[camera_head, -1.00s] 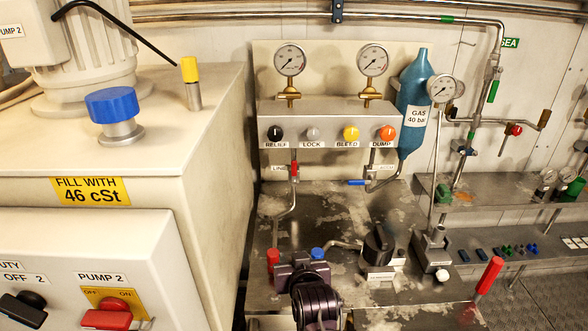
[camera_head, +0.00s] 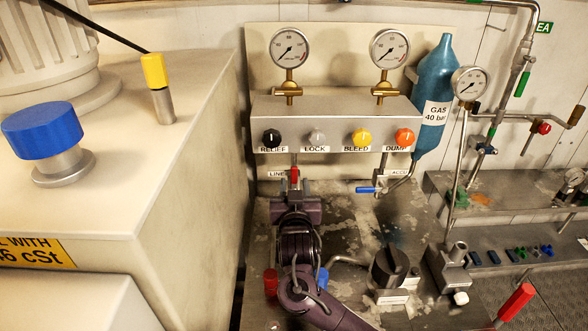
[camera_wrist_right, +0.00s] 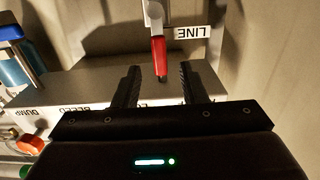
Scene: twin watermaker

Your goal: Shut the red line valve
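The red line valve handle (camera_head: 294,178) sits on the thin pipe beside the LINE label (camera_head: 277,174), below the grey knob panel. It hangs in line with the pipe. My right gripper (camera_head: 296,192) is just below and in front of it, partly covering the pipe. In the right wrist view the picture is upside down. There the red handle (camera_wrist_right: 158,55) shows between the two black fingers of my right gripper (camera_wrist_right: 159,70), with a gap on both sides. The gripper is open and holds nothing. Whether the fingers are level with the handle in depth is unclear. My left gripper is out of view.
The knob panel (camera_head: 335,108) with two gauges is close above. A blue-handled valve (camera_head: 368,190) stands to the right at the ACCU label. A black knob (camera_head: 390,266), red cap (camera_head: 271,281) and blue cap (camera_head: 322,277) are on the metal block below.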

